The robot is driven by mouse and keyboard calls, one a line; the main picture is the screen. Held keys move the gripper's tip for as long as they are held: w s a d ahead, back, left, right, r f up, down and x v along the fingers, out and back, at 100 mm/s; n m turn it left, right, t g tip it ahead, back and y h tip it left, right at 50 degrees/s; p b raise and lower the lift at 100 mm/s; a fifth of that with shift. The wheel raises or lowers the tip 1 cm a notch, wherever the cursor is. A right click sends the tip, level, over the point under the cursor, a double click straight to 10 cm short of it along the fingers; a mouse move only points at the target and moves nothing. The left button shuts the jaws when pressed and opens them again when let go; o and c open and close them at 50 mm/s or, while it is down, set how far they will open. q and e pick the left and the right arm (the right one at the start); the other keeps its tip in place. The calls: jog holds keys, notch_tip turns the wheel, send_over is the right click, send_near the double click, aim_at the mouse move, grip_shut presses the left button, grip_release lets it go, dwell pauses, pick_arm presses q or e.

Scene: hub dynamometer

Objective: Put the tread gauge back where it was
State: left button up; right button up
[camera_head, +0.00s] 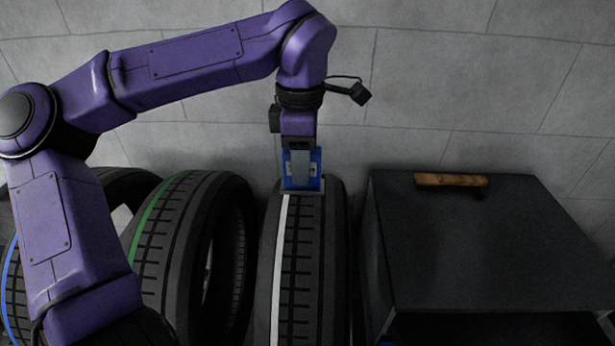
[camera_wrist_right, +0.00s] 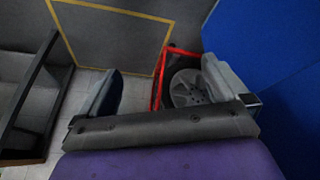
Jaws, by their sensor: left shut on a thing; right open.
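The tread gauge (camera_head: 316,168), a blue block with a grey base, is at the top of the white-striped tyre (camera_head: 296,270) in the head view. My left gripper (camera_head: 301,172) comes down from above and is shut on it. The gauge's base appears to touch the tread; the grey finger hides part of its front. My right gripper (camera_wrist_right: 163,85) shows only in the right wrist view, open with nothing between its fingers.
A green-striped tyre (camera_head: 175,245) and a blue-striped tyre (camera_head: 14,290) stand to the left. A dark cabinet (camera_head: 480,245) stands at the right, with a wooden-handled tool (camera_head: 450,180) on top. The right wrist view shows a spoked wheel (camera_wrist_right: 186,88) by a red frame (camera_wrist_right: 158,78).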

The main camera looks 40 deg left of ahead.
pick_arm(q)
jog(key=s+d+r+b, duration=0.2)
jog(key=s+r, duration=0.3)
jog(key=s, duration=0.5)
jog(key=shift+d+r, duration=0.25)
jog(key=shift+d, duration=0.4)
pick_arm(e)
notch_tip(320, 180, down, 2)
jog(key=shift+f, duration=0.2)
jog(key=shift+c, duration=0.3)
